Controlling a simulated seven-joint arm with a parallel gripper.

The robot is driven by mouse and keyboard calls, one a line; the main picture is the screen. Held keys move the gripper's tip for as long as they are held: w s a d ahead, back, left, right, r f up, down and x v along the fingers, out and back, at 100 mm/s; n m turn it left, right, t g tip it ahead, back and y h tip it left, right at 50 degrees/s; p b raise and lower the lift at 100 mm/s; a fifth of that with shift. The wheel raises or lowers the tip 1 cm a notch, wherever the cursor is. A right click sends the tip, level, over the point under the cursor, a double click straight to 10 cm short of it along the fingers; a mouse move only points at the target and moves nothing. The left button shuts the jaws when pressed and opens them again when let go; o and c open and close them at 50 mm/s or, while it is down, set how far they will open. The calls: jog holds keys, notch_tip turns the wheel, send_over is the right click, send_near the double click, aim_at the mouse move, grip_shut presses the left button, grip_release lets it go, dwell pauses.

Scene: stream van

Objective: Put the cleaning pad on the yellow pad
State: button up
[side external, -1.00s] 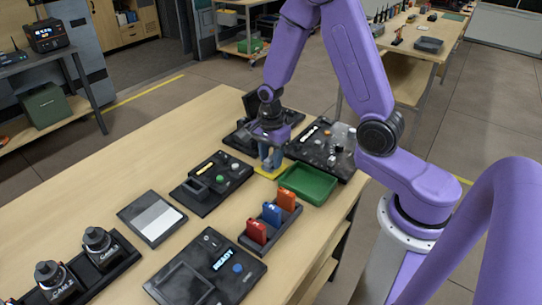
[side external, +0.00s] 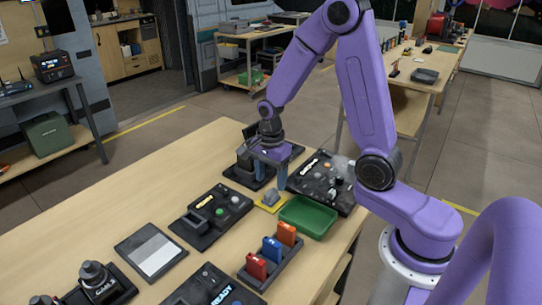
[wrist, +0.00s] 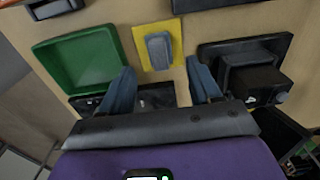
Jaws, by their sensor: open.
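The cleaning pad (side external: 270,197) is a small grey-blue block. It rests on the yellow pad (side external: 262,207), with yellow showing around it. In the wrist view the cleaning pad (wrist: 158,50) lies within the yellow pad (wrist: 138,39), its edges roughly in line with it. My gripper (side external: 272,174) is above the cleaning pad and apart from it. In the wrist view my gripper (wrist: 160,68) is open, its two blue fingers wide apart with nothing between them.
A green tray (side external: 308,216) stands right beside the yellow pad. A black panel with knobs (side external: 322,183) is behind the tray, and another black panel (side external: 212,213) is to the left. A rack with red, blue and orange items (side external: 271,260) is in front.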

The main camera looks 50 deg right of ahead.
aim_at(271, 192)
notch_tip(271, 192, up, 7)
jog(key=s+a+r+n, duration=0.1)
jog(key=s+a+n, duration=0.3)
jog(key=s+n, duration=0.7)
jog(key=s+a+r+n, duration=0.1)
jog(key=s+a+n, duration=0.2)
jog(key=s+n, duration=0.9)
jog(key=n, duration=0.7)
jog(key=shift+s+a+r+n, duration=0.15)
jog(key=shift+a+r+n, duration=0.15)
jog(key=shift+a+r, duration=0.1)
